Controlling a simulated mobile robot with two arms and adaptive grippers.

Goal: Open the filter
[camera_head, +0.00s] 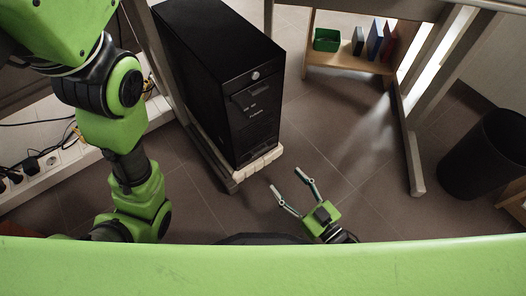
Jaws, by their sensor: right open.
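A black computer tower (215,80) stands upright on a low pale base (258,163) in the middle of the head view. Its narrow front faces right and toward me, with a round light-coloured button near the top. I cannot make out which part of it is the filter. My right gripper (289,180) is open and empty, its two fingers pointing up the picture toward the tower's lower front. It is apart from the tower. My left arm comes in at the left, and its gripper is not in view.
A power strip with plugs and cables (30,160) lies at the left. Desk legs (410,150) stand right of the tower. A small shelf (345,62) with a green box (327,40) and binders is behind. A black bin (485,155) stands right. Tiled floor around my right gripper is clear.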

